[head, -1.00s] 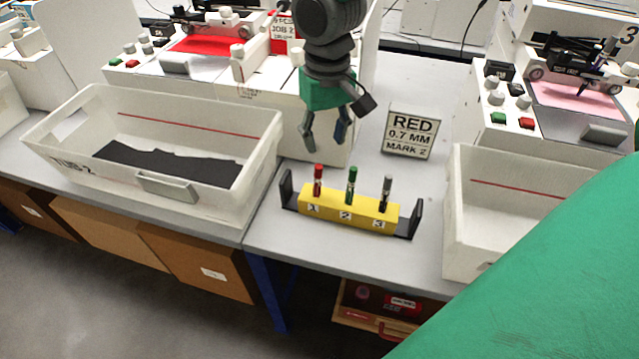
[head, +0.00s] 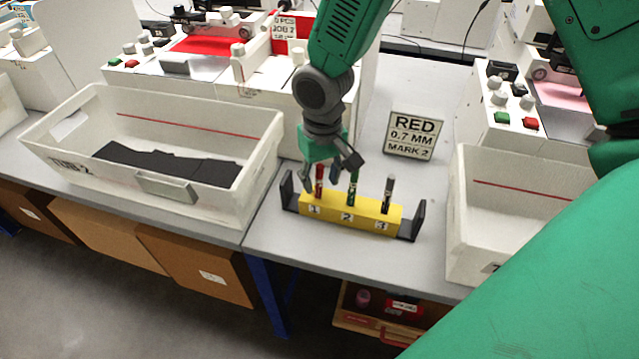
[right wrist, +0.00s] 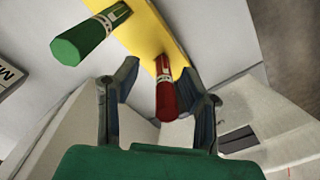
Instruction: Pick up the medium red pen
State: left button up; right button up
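The red pen (head: 319,181) stands upright in slot 1 of the yellow pen block (head: 330,210). A green pen (head: 353,190) stands in slot 2 and a dark, grey-topped pen (head: 387,195) in slot 3. My right gripper (head: 330,178) is open, low over the block at the red pen. In the right wrist view, the red pen (right wrist: 166,95) is between the spread fingers of the gripper (right wrist: 160,72), nearer the right finger. The green pen (right wrist: 90,35) lies outside the left finger. My left gripper is not in view.
A sign (head: 413,135) reading "RED 0.7 MM MARK 2" stands behind the block. A white bin (head: 215,213) with dark content is left, and another white bin (head: 500,215) is right. Plotters stand behind. The block has black end brackets (head: 414,222).

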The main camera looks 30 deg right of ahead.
jog(key=shift+a+r, duration=0.1)
jog(key=shift+a, duration=0.25)
grip_shut()
